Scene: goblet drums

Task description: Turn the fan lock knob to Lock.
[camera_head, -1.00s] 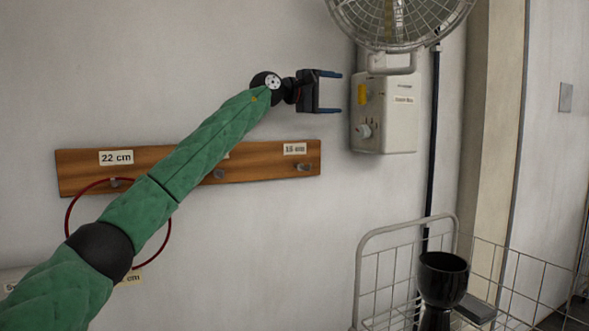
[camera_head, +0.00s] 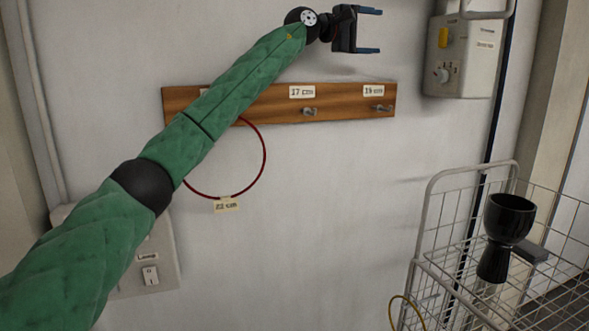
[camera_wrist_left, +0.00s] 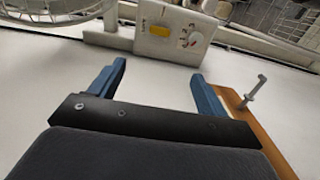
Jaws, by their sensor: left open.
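My right gripper is not in view.
A wooden peg board (camera_head: 345,106) is on the wall below my left gripper. A red ring (camera_head: 264,160) hangs near it. A wire cart (camera_head: 432,200) with a black goblet drum (camera_head: 508,220) stands lower right. The fan's wire guard (camera_wrist_left: 50,10) shows in the wrist view.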

